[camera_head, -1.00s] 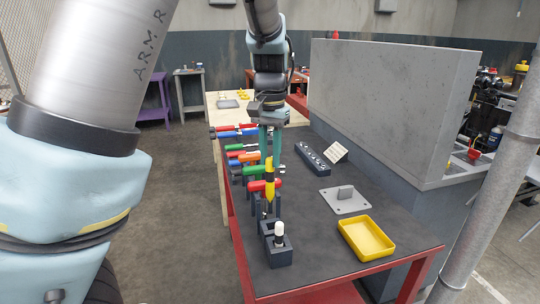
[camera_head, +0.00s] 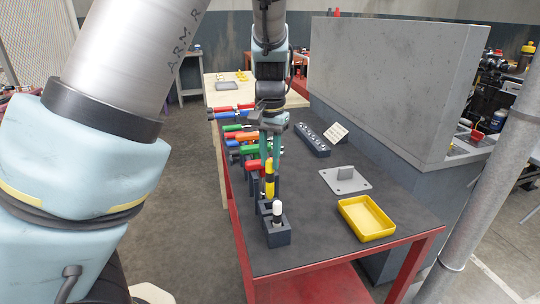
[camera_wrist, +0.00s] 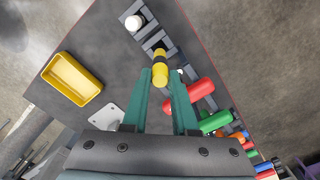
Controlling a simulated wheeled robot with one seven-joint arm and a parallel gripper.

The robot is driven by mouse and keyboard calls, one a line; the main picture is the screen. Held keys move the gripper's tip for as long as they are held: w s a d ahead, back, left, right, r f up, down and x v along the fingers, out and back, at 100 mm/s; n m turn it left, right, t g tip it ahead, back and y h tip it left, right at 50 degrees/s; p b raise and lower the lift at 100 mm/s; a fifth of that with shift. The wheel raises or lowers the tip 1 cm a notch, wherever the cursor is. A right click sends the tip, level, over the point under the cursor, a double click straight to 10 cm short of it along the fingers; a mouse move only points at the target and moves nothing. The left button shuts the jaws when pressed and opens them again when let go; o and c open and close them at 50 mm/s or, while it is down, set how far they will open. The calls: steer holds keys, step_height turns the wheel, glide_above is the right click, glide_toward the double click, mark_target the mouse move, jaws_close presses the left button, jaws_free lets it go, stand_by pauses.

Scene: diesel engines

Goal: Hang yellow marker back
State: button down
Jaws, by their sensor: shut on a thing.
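The yellow marker (camera_head: 269,182) is upright, with its yellow end up and a black band around it. My gripper (camera_head: 271,189) is shut on it, with the teal fingers on either side. In the wrist view the marker (camera_wrist: 160,75) is between the fingertips, seen nearly end-on, over a dark slotted holder. The dark holder (camera_head: 278,236) stands at the near left end of the workbench, with a white-capped marker (camera_head: 277,209) upright in its front slot. The yellow marker's lower end is at the slot behind; I cannot tell how deep it sits.
A red-handled tool (camera_wrist: 188,98) lies close beside my fingers, with green, orange and blue handles behind. A yellow tray (camera_head: 367,219) and a grey plate (camera_head: 345,180) stand to the right. A grey partition (camera_head: 395,90) rises behind the bench.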

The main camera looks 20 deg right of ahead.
mark_target(270, 172)
steer(key=shift+f+b, duration=2.4)
steer(key=shift+f, duration=0.85)
steer(key=shift+f+b, duration=0.3)
steer(key=shift+f, duration=0.3)
steer(key=shift+c, duration=0.8)
jaws_free()
steer(key=shift+r, duration=0.25)
steer(key=shift+w+r+p, duration=0.15)
steer(key=shift+r+p, duration=1)
steer(key=shift+r, duration=0.05)
steer(key=shift+r+p, duration=0.45)
